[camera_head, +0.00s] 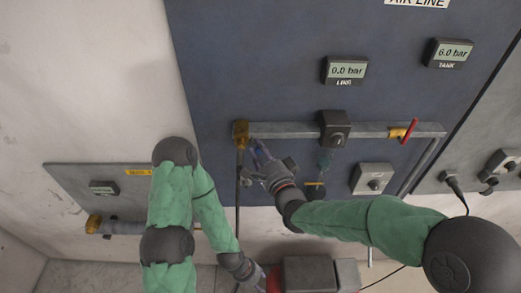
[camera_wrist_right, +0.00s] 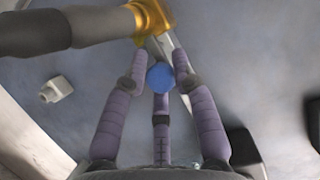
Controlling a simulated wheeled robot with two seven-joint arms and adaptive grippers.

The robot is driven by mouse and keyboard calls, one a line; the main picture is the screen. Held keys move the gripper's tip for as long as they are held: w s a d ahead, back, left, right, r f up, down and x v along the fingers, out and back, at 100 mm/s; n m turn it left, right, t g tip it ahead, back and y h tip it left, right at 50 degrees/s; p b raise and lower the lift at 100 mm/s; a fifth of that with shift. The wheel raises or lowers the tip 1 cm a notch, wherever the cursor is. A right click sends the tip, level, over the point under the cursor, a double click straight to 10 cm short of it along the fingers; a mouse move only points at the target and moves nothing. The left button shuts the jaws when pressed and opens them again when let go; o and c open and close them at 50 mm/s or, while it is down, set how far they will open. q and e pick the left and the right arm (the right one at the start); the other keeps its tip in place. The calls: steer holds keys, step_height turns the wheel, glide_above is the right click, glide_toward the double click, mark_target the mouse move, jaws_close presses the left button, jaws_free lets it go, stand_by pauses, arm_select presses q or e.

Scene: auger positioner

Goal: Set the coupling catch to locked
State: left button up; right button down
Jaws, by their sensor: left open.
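The brass coupling (camera_head: 240,133) is at the left end of the grey pipe on the blue panel; it also shows in the right wrist view (camera_wrist_right: 152,16). A grey lever with a blue knob (camera_wrist_right: 160,77) lies just below it there, seemingly the coupling catch. My right gripper (camera_head: 259,152) is just right of and below the coupling. Its three purple fingers (camera_wrist_right: 160,70) close in around the blue knob and appear to touch it. In the head view the knob is mostly hidden. My left gripper (camera_head: 264,281) is open low in the head view, well below the coupling and apart from it.
A dark hose (camera_head: 238,190) hangs from the coupling. The pipe carries a dark valve block (camera_head: 334,128) and a red-handled valve (camera_head: 409,131). The line display (camera_head: 345,70) reads 0.0 bar, the tank display (camera_head: 449,53) 6.0 bar.

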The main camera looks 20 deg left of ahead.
steer(key=shift+r, duration=0.15)
steer(key=shift+a+b, duration=0.15)
steer(key=shift+b, duration=1.1)
steer(key=shift+a+r, duration=0.1)
steer(key=c, duration=1.4)
jaws_free()
steer(key=shift+c, duration=0.2)
steer(key=o, duration=0.4)
steer(key=shift+s+a, duration=0.1)
steer(key=shift+a, duration=0.1)
